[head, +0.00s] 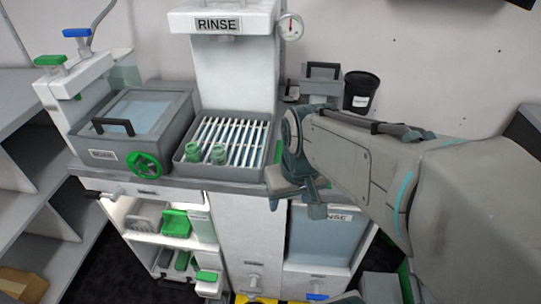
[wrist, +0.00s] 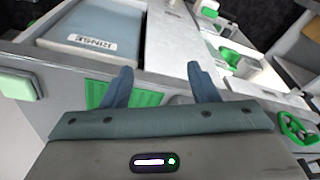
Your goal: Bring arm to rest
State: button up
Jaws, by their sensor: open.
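My gripper (head: 296,203) hangs from my arm in front of the counter's right part, in the head view. It points downward, beside the rinse station's tray. In the wrist view my gripper (wrist: 160,85) shows two blue-grey fingers spread apart with nothing between them. Beyond the fingers are the cabinet front and a grey-blue panel (wrist: 130,28) labelled RINSE. My arm reaches in from the right of the head view and hides part of the counter's right side.
A slatted tray (head: 245,178) with two green fittings (head: 218,154) sits under the RINSE unit (head: 236,70). Left stands a lidded grey box (head: 135,115) with a green handwheel (head: 144,164). A black cup (head: 359,92) stands at the back right. Open shelves (head: 165,238) lie below.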

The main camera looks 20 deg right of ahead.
jog(key=shift+s+a+f, duration=0.2)
jog(key=shift+s+f, duration=0.1)
jog(key=shift+s, duration=0.25)
jog(key=shift+s+a+f, duration=0.15)
jog(key=shift+s+f, duration=0.1)
jog(key=shift+s, duration=0.3)
jog(key=w+p+v, duration=0.1)
jog(key=p+v, duration=0.6)
jog(key=shift+w+r, duration=0.35)
jog(key=shift+r, duration=0.2)
jog(key=shift+d, duration=0.1)
